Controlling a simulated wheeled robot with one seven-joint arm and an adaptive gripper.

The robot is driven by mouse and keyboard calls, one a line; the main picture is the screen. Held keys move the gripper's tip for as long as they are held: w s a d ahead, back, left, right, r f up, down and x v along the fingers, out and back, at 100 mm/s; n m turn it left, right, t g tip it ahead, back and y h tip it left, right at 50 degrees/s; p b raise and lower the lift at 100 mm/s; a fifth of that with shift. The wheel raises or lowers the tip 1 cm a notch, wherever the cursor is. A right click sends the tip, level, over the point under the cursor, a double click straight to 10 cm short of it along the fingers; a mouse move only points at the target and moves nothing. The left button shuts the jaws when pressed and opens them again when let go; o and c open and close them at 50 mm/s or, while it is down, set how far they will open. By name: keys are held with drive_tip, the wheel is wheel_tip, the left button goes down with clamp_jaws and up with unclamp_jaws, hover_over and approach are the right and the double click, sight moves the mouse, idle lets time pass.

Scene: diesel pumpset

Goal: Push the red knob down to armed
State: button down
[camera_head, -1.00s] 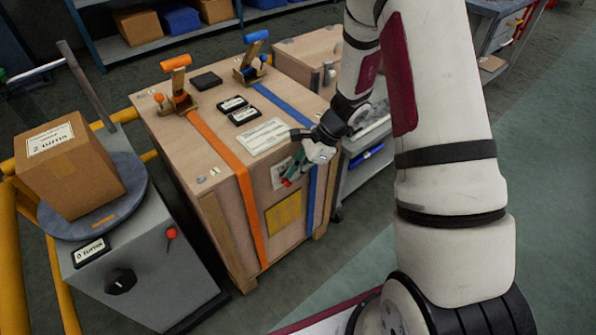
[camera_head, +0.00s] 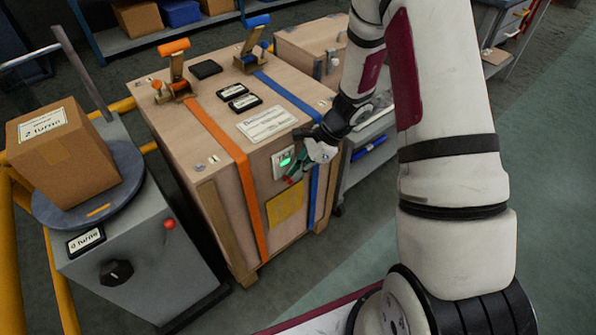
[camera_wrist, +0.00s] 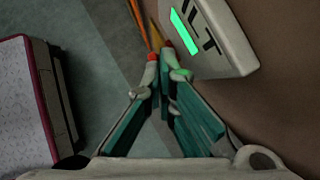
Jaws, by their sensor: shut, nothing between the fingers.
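My gripper (camera_head: 292,178) is at the front face of the wooden crate, just beside a pale indicator plate (camera_head: 276,168) with a lit green window. In the wrist view its teal fingers are closed together (camera_wrist: 160,52) and empty, tips next to the plate (camera_wrist: 229,55), where the letters "LT" show. Small red patches show at the fingertips; I cannot tell whether any belongs to a knob on the plate. A red knob (camera_head: 169,223) also stands on the grey cabinet at left, away from my gripper.
The wooden crate (camera_head: 205,188) carries orange and blue straps with lever buckles. The grey cabinet (camera_head: 130,262) has a turntable with a cardboard box (camera_head: 62,150) and a black dial (camera_head: 116,272). The green floor (camera_head: 545,200) at right is clear.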

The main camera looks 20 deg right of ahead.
drive_tip(key=p+v, duration=0.5)
drive_tip(key=v, duration=0.9)
drive_tip(key=shift+p, duration=0.3)
drive_tip(key=shift+s, duration=0.1)
drive_tip(key=s+a+r+n+g+h, duration=0.1)
drive_tip(key=s+a+r+n, duration=0.4)
drive_tip(key=r, duration=0.5)
drive_tip(key=s+a+r+n, duration=0.4)
drive_tip(key=s+r+n, duration=0.2)
drive_tip(key=s+r, duration=0.25)
drive_tip(key=s+d+r+n+h, duration=0.1)
drive_tip(key=s+r+n+h, duration=0.3)
drive_tip(key=s, duration=0.5)
drive_tip(key=s+d+r+n+h, duration=0.15)
drive_tip(key=s+n, duration=0.35)
drive_tip(key=s, duration=0.5)
wheel_tip(320, 180, up, 21)
drive_tip(key=t+p, duration=0.4)
drive_tip(key=p, duration=1.4)
drive_tip(key=shift+a+p, duration=0.4)
drive_tip(key=shift+a, duration=0.1)
drive_tip(key=shift+w+f+y, duration=0.15)
drive_tip(key=shift+y, duration=0.1)
